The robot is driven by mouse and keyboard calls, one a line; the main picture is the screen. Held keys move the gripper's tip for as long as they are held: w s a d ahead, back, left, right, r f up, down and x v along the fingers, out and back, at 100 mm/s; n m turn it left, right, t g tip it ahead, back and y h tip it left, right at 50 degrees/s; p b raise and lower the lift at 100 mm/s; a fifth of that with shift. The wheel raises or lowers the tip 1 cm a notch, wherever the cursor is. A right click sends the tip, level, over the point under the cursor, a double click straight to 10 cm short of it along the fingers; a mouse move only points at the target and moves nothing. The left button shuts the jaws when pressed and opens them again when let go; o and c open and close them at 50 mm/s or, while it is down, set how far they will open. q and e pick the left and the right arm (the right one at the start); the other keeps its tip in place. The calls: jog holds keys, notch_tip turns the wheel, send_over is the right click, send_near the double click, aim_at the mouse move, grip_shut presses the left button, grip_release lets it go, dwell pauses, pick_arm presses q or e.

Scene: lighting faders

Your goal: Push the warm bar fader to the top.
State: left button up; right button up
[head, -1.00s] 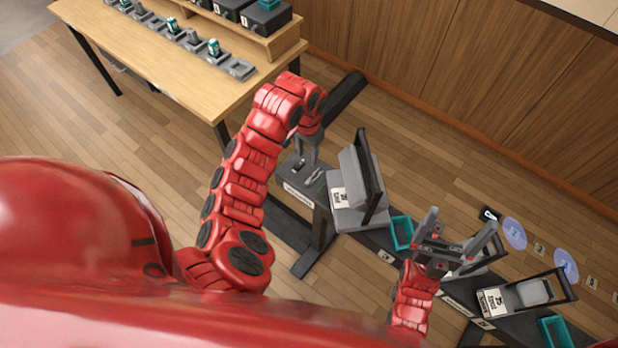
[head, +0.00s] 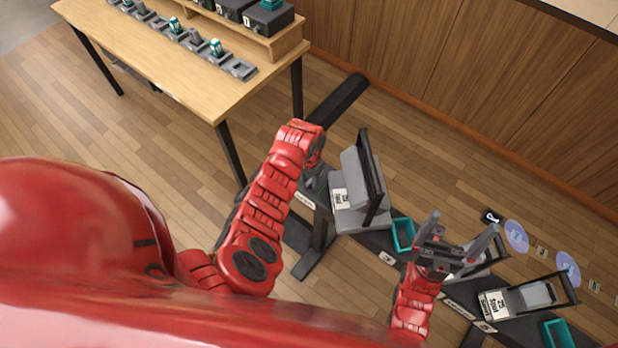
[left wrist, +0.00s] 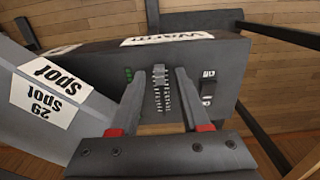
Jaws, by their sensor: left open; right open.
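The dark fader box (left wrist: 225,65) with a white label reading "Warm", upside down, fills the middle of the left wrist view. Its fader cap (left wrist: 158,72), grey and ribbed, appears at the label-side end of a slot with scale marks. My left gripper (left wrist: 158,84) is open, one finger on each side of the slot; I cannot tell whether either touches the cap. In the head view my left arm hides most of the box, and only part of its label (head: 304,200) shows. My right gripper (head: 456,238) is open over the rail further right.
A black switch (left wrist: 207,88) sits right of the slot and green lights (left wrist: 128,74) left of it. A grey lamp labelled "spot" (head: 358,190) stands close beside the box. Teal trays (head: 403,234) lie along the rail. A wooden table (head: 190,75) is at the upper left.

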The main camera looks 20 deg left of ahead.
pick_arm(q)
grip_shut()
dwell(0.3)
dwell(1.2)
